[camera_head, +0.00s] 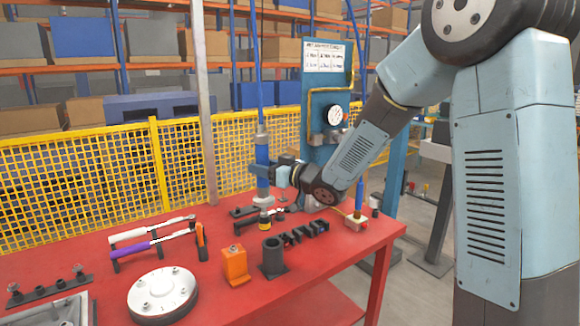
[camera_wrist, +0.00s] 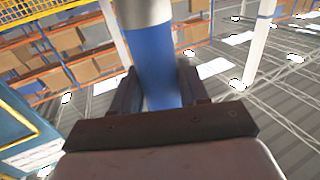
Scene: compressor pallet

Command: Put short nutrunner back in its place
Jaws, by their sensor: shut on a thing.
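The short nutrunner, a blue upright cylinder (camera_head: 262,154) with a grey top, hangs below a blue hose over the red table. My gripper (camera_head: 266,173) is shut around its blue body, and my arm reaches in from the right. In the wrist view the blue body (camera_wrist: 155,65) stands between the two dark fingers of my gripper (camera_wrist: 158,90).
The red table (camera_head: 215,290) carries an orange block (camera_head: 235,266), black sockets (camera_head: 305,232), a round flanged disc (camera_head: 162,294) and white and purple wrenches (camera_head: 150,246). A blue panel with a gauge (camera_head: 334,115) stands behind. A slim blue tool (camera_head: 359,197) stands at the right.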

